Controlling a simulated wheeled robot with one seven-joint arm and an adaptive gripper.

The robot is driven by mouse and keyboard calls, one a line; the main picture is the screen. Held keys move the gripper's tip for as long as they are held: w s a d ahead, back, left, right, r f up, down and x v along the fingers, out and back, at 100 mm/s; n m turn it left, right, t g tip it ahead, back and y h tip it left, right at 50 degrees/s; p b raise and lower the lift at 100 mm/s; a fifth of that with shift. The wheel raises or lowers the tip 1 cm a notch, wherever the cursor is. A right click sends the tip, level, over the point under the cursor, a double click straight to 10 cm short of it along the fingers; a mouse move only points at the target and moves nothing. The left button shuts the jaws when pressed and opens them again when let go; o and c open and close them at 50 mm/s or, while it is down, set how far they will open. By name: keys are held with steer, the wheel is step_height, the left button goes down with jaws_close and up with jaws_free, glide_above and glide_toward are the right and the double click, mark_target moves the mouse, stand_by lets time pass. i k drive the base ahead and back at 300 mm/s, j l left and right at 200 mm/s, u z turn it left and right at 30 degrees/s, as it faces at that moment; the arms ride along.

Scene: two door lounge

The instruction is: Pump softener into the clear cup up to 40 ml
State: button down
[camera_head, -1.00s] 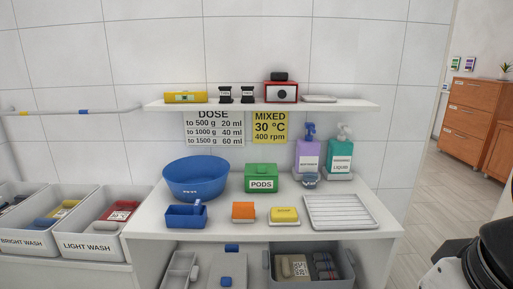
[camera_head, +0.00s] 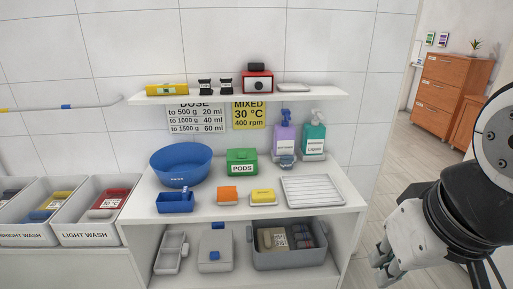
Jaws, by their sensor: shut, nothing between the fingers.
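The purple softener pump bottle (camera_head: 284,139) stands at the back right of the counter, its blue pump head on top. A small clear, greyish cup-like thing (camera_head: 286,161) is right in front of it; its level marks and contents are too small to read. A teal pump bottle labelled liquid (camera_head: 313,138) stands to the right of the softener. My gripper (camera_head: 380,263) is at the lower right, beside the counter and well away from the bottles and cup. It is shut and empty.
On the counter (camera_head: 330,205) are a blue basin (camera_head: 181,164), a green pods box (camera_head: 242,161), an orange block (camera_head: 228,194), a yellow block (camera_head: 263,196) and a white ribbed tray (camera_head: 313,191). A shelf (camera_head: 322,94) overhangs the back. Floor is open at right.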

mark_target(286, 112)
steer(key=i, duration=1.2)
